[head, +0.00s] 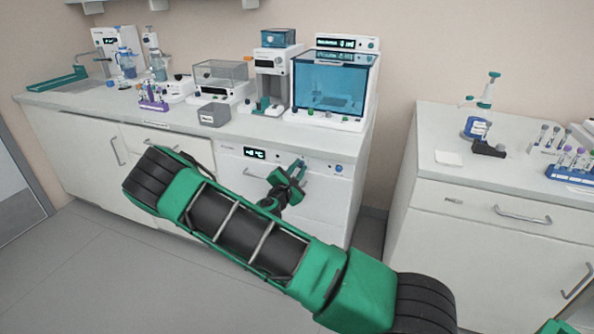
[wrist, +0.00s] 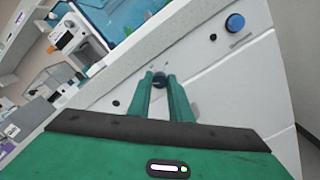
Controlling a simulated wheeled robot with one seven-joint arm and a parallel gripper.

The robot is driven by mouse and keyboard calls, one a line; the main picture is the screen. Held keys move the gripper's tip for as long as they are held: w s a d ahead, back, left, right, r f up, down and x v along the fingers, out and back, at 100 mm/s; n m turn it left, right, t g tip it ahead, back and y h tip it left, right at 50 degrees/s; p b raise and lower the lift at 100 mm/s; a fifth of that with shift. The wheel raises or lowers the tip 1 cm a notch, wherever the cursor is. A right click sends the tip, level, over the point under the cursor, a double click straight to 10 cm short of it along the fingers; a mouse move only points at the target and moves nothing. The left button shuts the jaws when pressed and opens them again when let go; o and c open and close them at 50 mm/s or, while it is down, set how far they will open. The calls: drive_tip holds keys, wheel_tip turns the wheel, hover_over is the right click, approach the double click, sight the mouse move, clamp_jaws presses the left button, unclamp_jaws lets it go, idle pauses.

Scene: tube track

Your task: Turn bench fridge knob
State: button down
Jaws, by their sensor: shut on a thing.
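The bench fridge (head: 330,195) is the white unit under the counter, with a small lit display (head: 255,153) on its upper front strip. My gripper (head: 299,168) is at this strip, right of the display. In the wrist view, my gripper's two green fingers (wrist: 160,82) reach the fridge front (wrist: 215,75) and are shut on a small dark round knob (wrist: 159,81), one finger on each side. The knob is hidden behind the fingers in the head view. A blue round button (wrist: 234,22) sits apart from the fingers; it also shows right of my gripper in the head view (head: 339,168).
On the counter above stand a blue-windowed device (head: 335,85), a grey block (head: 214,114) and other lab devices. A second bench (head: 490,180) with tube racks stands at the right, beyond a narrow gap. The floor (head: 110,270) at the left is clear.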

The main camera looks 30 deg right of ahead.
drive_tip(key=shift+w+a+f, duration=0.15)
drive_tip(key=shift+a+f, duration=0.1)
drive_tip(key=shift+a, duration=0.05)
drive_tip(key=c, duration=1.6)
unclamp_jaws()
drive_tip(key=shift+d+r, duration=0.1)
drive_tip(key=shift+d, duration=0.05)
drive_tip(key=v, duration=1.1)
drive_tip(key=shift+d, duration=0.1)
